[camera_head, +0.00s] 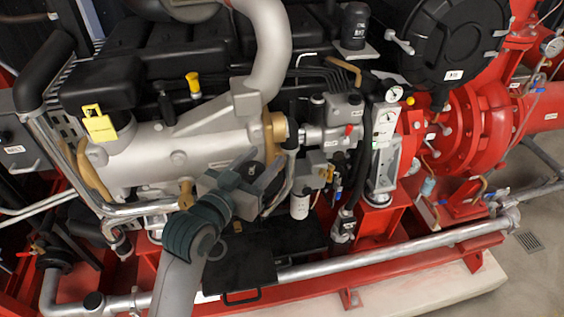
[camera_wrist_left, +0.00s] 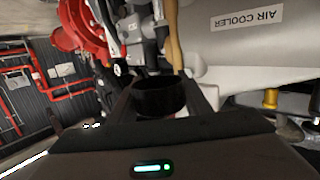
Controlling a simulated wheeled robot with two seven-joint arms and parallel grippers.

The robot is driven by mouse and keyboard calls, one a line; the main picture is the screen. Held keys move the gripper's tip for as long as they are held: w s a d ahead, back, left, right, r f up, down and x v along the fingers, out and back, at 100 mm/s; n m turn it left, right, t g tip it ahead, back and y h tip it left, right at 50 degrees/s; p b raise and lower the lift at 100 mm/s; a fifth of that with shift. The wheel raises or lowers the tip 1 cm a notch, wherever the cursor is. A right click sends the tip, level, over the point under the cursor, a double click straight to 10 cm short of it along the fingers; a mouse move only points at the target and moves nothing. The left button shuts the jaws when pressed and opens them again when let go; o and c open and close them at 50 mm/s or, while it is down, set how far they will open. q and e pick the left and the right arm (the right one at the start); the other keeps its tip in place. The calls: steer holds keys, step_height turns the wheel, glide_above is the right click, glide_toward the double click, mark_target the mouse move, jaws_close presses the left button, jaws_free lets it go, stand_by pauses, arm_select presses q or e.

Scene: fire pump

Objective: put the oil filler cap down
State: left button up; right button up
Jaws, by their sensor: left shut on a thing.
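The oil filler cap (camera_head: 250,171) is a round black cap with small white lettering on top. My left gripper (camera_head: 258,183) is shut on it and holds it in front of the engine's grey cooler housing. In the left wrist view the cap (camera_wrist_left: 160,97) is a dark round shape between the two fingers (camera_wrist_left: 162,105). A black flat tray (camera_head: 235,275) with a front handle lies below and in front of the gripper. The cap appears above the tray and apart from it. My right gripper is not in view.
The grey air cooler (camera_wrist_left: 255,35) is close beside the gripper. A white filter (camera_head: 300,205) and hoses stand to the right. A silver pipe (camera_head: 400,248) runs along the red base frame (camera_head: 430,262). The tray's visible top looks bare.

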arm_select(q)
steer(key=s+a+n+y, duration=0.1)
steer(key=a+y, duration=0.3)
steer(key=a, duration=0.4)
steer(key=s+a+n+t+y, duration=0.1)
steer(key=a+n+y, duration=0.3)
steer(key=a, duration=0.4)
steer(key=shift+s+a+f+n+t, duration=0.3)
steer(key=shift+s+a+f, duration=0.1)
steer(key=shift+s, duration=0.35)
